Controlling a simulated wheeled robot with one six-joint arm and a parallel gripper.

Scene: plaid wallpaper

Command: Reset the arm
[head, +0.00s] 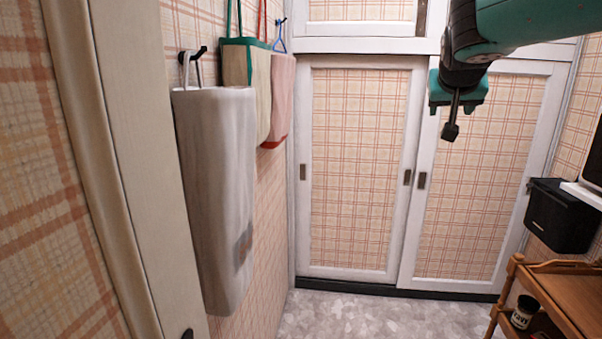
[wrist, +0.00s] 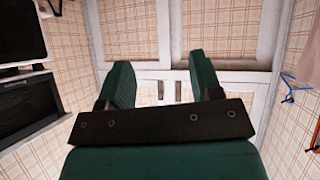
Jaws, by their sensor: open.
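My gripper (wrist: 160,85) shows in the wrist view with its two green fingers spread apart and nothing between them. In the head view my green and black arm comes in at the top right. My gripper (head: 455,110) hangs at its end, in front of the sliding closet doors, touching nothing. From the head view alone the gap between the fingers is hard to see.
Bags hang on wall hooks at left: a grey-white one (head: 215,190), a cream and green one (head: 247,75) and a pink one (head: 280,100). White-framed plaid doors (head: 360,180) close the back. A black box (head: 560,215) and wooden cart (head: 570,290) stand right. Floor (head: 350,315) is clear centrally.

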